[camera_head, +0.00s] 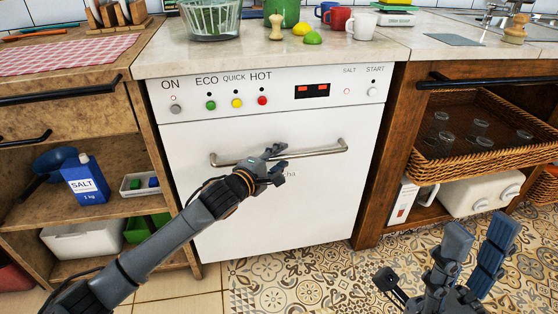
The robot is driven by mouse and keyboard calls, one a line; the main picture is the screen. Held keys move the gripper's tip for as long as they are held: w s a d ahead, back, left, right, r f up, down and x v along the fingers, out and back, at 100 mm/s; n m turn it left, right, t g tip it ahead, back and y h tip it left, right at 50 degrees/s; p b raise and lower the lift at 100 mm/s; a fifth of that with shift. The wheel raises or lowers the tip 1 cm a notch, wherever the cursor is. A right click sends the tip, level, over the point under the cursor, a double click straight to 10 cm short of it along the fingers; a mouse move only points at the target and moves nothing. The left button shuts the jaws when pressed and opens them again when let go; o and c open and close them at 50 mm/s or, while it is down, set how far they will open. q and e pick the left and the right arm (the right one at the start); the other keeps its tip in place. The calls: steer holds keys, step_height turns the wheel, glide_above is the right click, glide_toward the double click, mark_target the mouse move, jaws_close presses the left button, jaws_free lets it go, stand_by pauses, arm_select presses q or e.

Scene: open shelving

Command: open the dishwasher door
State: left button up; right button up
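The white dishwasher (240,225) stands under the counter, its front door closed and upright. A metal bar handle (320,153) runs across the upper part of the door. My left gripper (281,163) is at the middle of this handle, with its fingers spread apart. The handle passes behind or between the fingers; I cannot tell whether they touch it. My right gripper (455,255) is open and empty at the lower right, above the patterned floor and away from the dishwasher.
A control panel with buttons and a red display (312,90) is above the door. Open shelves with a blue salt box (84,180) stand left. A wicker basket (470,165) with glasses is right. Tiled floor (300,270) before the door is free.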

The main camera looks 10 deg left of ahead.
arm_select(q)
steer(key=shift+c, duration=0.4)
jaws_close()
steer(key=s+d+f+m+t, duration=0.1)
steer(key=s+f, duration=0.3)
steer(key=s, duration=0.4)
steer(key=s+d+f+m+t, duration=0.1)
steer(key=s+d+f, duration=0.3)
steer(key=s, duration=0.5)
steer(key=s+d+f+h, duration=0.1)
steer(key=s+d+f, duration=0.2)
steer(key=s, duration=0.5)
steer(key=shift+s+d+f+m+t+b, duration=0.15)
steer(key=shift+s+f+m+t+b, duration=0.25)
steer(key=shift+f, duration=0.5)
